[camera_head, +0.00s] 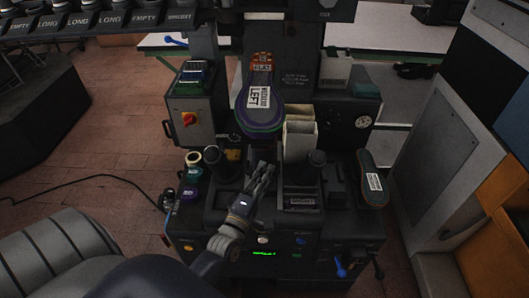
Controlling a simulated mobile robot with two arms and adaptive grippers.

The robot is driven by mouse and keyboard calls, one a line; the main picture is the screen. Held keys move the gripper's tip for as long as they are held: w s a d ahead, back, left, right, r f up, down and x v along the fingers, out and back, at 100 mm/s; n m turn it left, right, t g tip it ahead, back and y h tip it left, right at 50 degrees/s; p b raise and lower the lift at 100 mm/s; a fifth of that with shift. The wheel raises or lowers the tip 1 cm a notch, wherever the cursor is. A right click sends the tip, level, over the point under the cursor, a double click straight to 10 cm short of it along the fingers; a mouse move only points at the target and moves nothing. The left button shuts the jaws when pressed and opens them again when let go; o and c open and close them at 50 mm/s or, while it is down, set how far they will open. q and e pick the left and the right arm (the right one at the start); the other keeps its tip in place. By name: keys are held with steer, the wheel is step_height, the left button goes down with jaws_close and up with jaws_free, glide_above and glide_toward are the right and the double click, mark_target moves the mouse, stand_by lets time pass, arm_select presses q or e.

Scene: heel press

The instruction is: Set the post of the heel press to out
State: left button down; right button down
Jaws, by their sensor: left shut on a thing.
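The heel press (345,228) stands in the middle, with dark controls and a small green display on its front. A purple-edged sole marked LEFT and FLAT (262,118) sits upside down above the press's dark middle. The post (263,147) is below the sole, mostly hidden by it and by my gripper. My left gripper (264,168) reaches in from the lower left, with its fingers closed at the post just under the sole. The exact contact is dark and hard to see. My right gripper is not in view.
Two black knobbed uprights (212,160) and (317,165) flank my gripper closely. A box with a red switch (189,118) is at left. Another dark sole (372,180) lies at right. A black cable (95,181) runs over the brick floor.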

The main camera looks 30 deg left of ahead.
arm_select(q)
steer(key=s+d, duration=0.2)
steer(key=s, duration=0.1)
steer(key=s+p, duration=0.1)
steer(key=shift+s+d+f, duration=0.2)
steer(key=shift+s+d, duration=0.05)
steer(key=shift+d, duration=0.15)
steer(key=c, duration=1.7)
jaws_free()
steer(key=shift+s, duration=0.1)
steer(key=shift+o, duration=0.5)
steer(key=shift+s+d+r, duration=0.1)
steer(key=shift+r, duration=0.05)
steer(key=v, duration=1.2)
